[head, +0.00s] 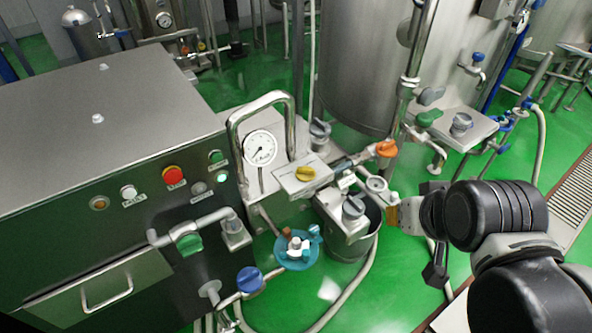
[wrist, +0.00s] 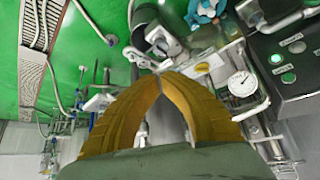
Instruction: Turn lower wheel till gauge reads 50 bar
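A white round dial gauge (head: 260,148) stands on a pipe beside the steel cabinet in the head view; its reading is too small to tell. It also shows in the wrist view (wrist: 242,84). A teal-blue handwheel (head: 283,262) sits low in front of the pump block, and its edge shows at the top of the wrist view (wrist: 203,12). I cannot tell for certain that it is the lower wheel. My gripper (head: 391,216) is in the air to the right of the wheel, apart from it. Its yellow fingers meet at the tips in the wrist view (wrist: 158,80), with nothing between them.
The cabinet (head: 110,150) stands at left, with a blue knob (head: 249,280) and a green knob (head: 189,244). A yellow knob (head: 305,173), an orange handle (head: 387,148) and a small gauge (head: 376,184) are near the pump. A hose curves below.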

